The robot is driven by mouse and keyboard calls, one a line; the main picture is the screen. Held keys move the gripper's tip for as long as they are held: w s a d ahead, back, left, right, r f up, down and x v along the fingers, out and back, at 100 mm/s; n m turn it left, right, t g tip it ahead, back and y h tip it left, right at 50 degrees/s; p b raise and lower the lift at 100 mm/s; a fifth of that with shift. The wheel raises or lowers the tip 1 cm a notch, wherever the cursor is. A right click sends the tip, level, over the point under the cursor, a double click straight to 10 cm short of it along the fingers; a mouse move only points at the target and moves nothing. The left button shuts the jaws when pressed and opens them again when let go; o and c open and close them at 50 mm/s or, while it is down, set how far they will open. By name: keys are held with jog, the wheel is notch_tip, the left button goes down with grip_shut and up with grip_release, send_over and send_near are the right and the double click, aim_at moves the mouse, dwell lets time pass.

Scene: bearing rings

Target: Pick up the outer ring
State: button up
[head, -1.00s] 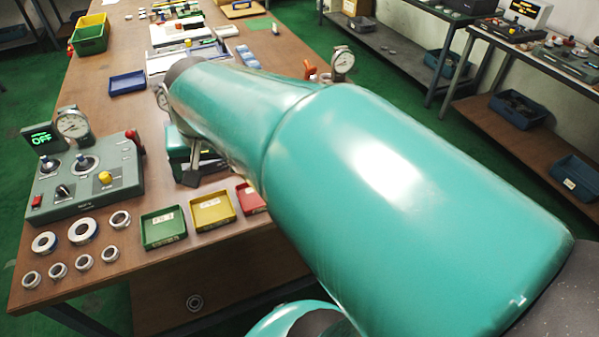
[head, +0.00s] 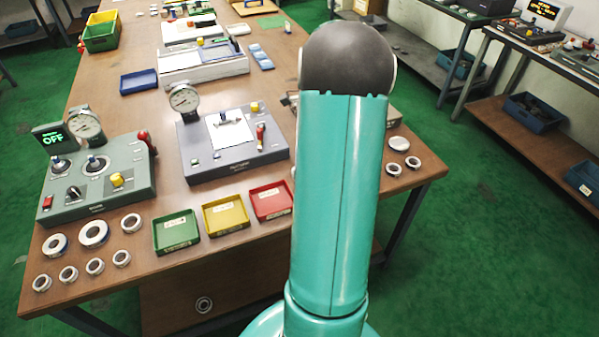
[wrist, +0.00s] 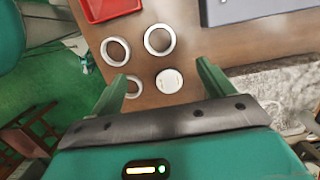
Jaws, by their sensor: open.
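In the wrist view my gripper (wrist: 162,67) is open and empty, its two green fingers spread above the brown table. Beyond the fingertips lie two larger metal rings, one upper left (wrist: 116,51) and one upper middle (wrist: 159,40). A smaller ring (wrist: 132,86) lies beside the left finger, partly covered by it. A pale round disc (wrist: 169,81) shows between the fingers. I cannot tell which ring is the outer ring. In the head view my arm hides the gripper; two rings (head: 394,168) (head: 413,162) and a pale disc (head: 399,143) lie right of it.
Green (head: 176,232), yellow (head: 226,215) and red (head: 271,201) trays line the table's front edge. Several more rings (head: 94,233) lie at the front left. A grey-green control box (head: 97,190) and a dark grey gauge box (head: 233,150) stand behind.

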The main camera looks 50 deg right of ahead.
jog(key=f, duration=0.4)
jog(key=w+a+f, duration=0.1)
jog(key=f, duration=0.3)
jog(key=a+f, duration=0.1)
jog(key=f, duration=0.3)
jog(key=shift+w+f, duration=0.1)
jog(key=shift+w, duration=0.05)
jog(key=c, duration=1.1)
